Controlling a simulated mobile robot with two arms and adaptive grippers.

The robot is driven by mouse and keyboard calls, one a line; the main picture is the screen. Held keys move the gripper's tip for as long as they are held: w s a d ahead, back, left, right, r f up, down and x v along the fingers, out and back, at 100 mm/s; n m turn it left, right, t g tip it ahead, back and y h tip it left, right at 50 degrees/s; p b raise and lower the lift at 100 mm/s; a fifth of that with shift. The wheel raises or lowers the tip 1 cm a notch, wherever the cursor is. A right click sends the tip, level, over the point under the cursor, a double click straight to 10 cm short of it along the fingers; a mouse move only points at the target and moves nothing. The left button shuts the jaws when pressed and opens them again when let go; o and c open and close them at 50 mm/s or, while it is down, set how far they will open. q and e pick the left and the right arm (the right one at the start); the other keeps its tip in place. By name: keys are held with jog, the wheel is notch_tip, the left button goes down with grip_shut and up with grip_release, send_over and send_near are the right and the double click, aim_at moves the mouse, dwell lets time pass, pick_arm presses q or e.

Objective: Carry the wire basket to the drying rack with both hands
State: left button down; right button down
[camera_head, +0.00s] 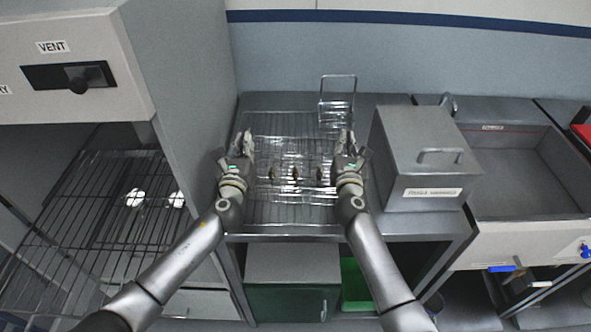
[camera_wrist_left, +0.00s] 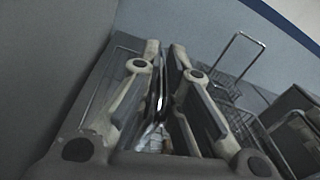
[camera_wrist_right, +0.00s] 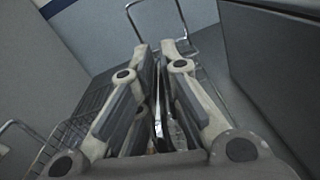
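The wire basket (camera_head: 285,153) is between my two grippers over the counter, with several small brown parts inside. My left gripper (camera_head: 246,140) is at its left side and my right gripper (camera_head: 345,140) at its right side. In the left wrist view the fingers (camera_wrist_left: 165,47) are nearly together, with a thin shiny piece between them. In the right wrist view the fingers (camera_wrist_right: 155,48) look the same. The gripped edges are mostly hidden by the fingers. A flat wire rack (camera_head: 290,212) lies on the counter beneath the basket; I cannot tell the gap between them.
A small wire carrier with a tall handle (camera_head: 338,118) stands behind the basket. A grey lidded box (camera_head: 420,150) is close to my right gripper, with a sink (camera_head: 515,170) beyond. On the left, a cabinet marked VENT (camera_head: 75,75) holds another wire rack (camera_head: 75,235) with two bright spots.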

jog(key=shift+f, duration=0.1)
dwell(0.5)
pick_arm(q)
jog(key=shift+r, duration=0.15)
pick_arm(e)
jog(key=shift+r, duration=0.2)
